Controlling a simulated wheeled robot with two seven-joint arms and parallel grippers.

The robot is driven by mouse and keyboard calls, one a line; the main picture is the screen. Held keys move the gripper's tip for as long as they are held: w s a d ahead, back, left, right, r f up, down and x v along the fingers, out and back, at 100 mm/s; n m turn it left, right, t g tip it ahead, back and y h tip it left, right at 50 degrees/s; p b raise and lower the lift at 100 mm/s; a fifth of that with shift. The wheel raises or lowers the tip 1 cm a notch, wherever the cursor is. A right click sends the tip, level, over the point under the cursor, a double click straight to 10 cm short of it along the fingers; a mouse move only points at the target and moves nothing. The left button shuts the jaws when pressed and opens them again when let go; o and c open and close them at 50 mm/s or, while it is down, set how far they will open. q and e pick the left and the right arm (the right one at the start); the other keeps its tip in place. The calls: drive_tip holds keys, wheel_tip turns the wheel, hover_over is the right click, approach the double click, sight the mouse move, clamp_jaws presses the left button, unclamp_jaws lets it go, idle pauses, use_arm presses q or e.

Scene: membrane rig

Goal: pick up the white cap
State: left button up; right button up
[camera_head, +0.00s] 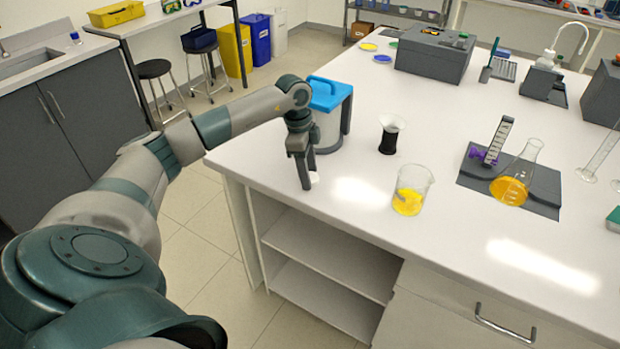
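A small white cap (315,177) shows at the tips of my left gripper (308,180), near the left edge of the white bench. Only part of the cap is visible, and the fingers hide the rest. The white bench top behind it makes its outline hard to see. My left gripper points down, with its dark fingertips low at the bench surface beside the cap. I cannot tell whether the fingers are touching it or closed on it. My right gripper is out of view.
A blue-lidded container (333,105) stands close behind my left gripper. A dark waisted holder (389,135) and a beaker of yellow liquid (411,190) stand to the right. A flask (515,175) sits on a dark base farther right. The bench front is mostly clear.

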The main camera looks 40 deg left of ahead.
sight(312, 177)
use_arm(q)
drive_tip(key=c, duration=0.6)
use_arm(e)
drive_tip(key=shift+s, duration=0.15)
use_arm(q)
drive_tip(key=shift+r, duration=0.1)
drive_tip(key=shift+c, duration=0.2)
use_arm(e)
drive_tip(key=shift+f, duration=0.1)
